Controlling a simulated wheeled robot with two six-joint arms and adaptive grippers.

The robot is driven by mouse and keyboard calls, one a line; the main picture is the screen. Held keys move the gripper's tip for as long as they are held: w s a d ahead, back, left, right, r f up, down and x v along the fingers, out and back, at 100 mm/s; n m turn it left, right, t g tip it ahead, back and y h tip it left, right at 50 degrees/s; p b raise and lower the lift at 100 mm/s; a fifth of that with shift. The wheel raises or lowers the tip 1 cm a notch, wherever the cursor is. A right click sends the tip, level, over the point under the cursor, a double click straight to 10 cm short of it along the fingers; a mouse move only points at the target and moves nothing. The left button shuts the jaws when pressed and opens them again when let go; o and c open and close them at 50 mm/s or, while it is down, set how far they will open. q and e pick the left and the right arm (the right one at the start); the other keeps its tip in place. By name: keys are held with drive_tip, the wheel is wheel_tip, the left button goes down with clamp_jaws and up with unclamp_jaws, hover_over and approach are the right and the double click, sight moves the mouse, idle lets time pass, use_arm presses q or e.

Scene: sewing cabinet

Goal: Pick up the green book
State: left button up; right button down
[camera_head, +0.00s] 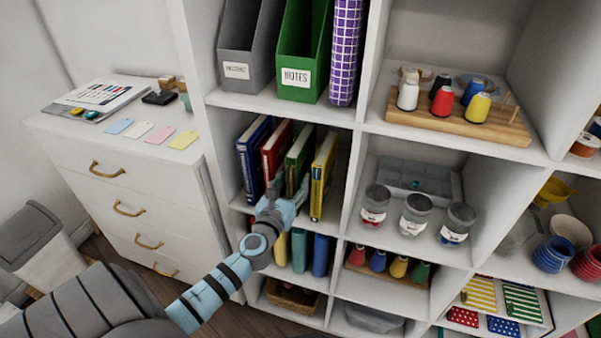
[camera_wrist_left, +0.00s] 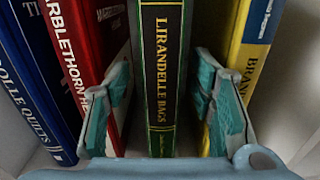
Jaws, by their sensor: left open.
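The green book (camera_head: 300,150) stands upright on the middle shelf of the cubby, between a red book (camera_head: 275,150) and a yellow book (camera_head: 321,178). In the left wrist view, the green book (camera_wrist_left: 160,60) faces me with its spine, lettered "Lirandelle Bags". My left gripper (camera_head: 288,186) is at the front of the books, low on the spines. It is open, with one finger on each side of the green book; its fingers also show in the left wrist view (camera_wrist_left: 164,80). Gaps show between the fingers and the spine. My right gripper is out of view.
A blue book (camera_head: 254,155) stands left of the red one. Cubby walls and the shelf above, with a green file box (camera_head: 303,55), enclose the books. A white drawer cabinet (camera_head: 110,180) stands at left.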

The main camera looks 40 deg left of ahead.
use_arm(q)
drive_tip(key=b+x, duration=0.1)
drive_tip(key=x, duration=0.5)
drive_tip(key=shift+s, duration=0.1)
clamp_jaws()
drive_tip(key=shift+r, duration=0.1)
